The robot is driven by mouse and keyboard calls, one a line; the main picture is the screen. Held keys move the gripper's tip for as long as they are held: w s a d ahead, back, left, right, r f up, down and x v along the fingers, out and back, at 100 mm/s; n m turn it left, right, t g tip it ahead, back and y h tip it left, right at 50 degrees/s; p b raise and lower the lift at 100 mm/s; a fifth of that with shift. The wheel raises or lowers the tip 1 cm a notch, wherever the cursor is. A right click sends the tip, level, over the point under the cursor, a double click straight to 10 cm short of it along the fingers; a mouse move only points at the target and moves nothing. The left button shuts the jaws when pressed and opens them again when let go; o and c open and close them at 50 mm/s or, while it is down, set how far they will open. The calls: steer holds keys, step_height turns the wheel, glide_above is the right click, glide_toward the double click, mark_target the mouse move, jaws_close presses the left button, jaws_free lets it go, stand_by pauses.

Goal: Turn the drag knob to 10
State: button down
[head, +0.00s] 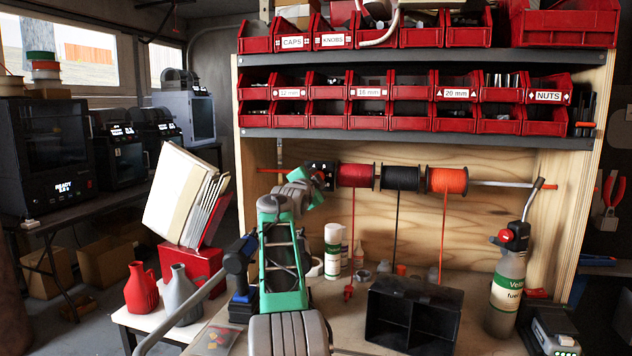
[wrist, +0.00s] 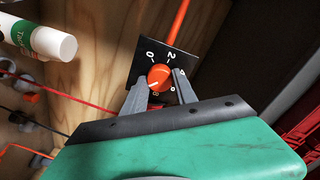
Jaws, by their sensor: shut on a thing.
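The drag knob (wrist: 159,76) is a round orange dial on a small black plate (wrist: 147,48) with white numbers, in the wrist view. The 0 and 2 are clear and more numbers run round the right and lower side. A pale pointer line on the knob points to the lower left, beyond the 8; the 10 is not readable. My gripper (wrist: 160,83) is shut on the knob, one grey finger on each side. In the head view the plate (head: 321,167) shows at the left end of the spool rod, and my gripper mostly hides the knob.
A red spool (head: 356,176), a black spool (head: 400,178) and an orange spool (head: 447,181) hang right of the plate. Red bins (head: 331,38) fill shelves above. A white bottle (wrist: 53,43) stands close by. A black box (head: 412,315) and gas cylinder (head: 507,293) stand on the bench.

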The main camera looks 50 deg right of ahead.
steer(key=shift+f, duration=0.1)
stand_by(0.3)
steer(key=c, duration=1)
jaws_free()
steer(key=shift+o, duration=0.2)
steer(key=b+v, duration=0.3)
steer(key=v, duration=0.4)
steer(key=shift+s+a, duration=0.2)
steer(key=shift+a, duration=0.15)
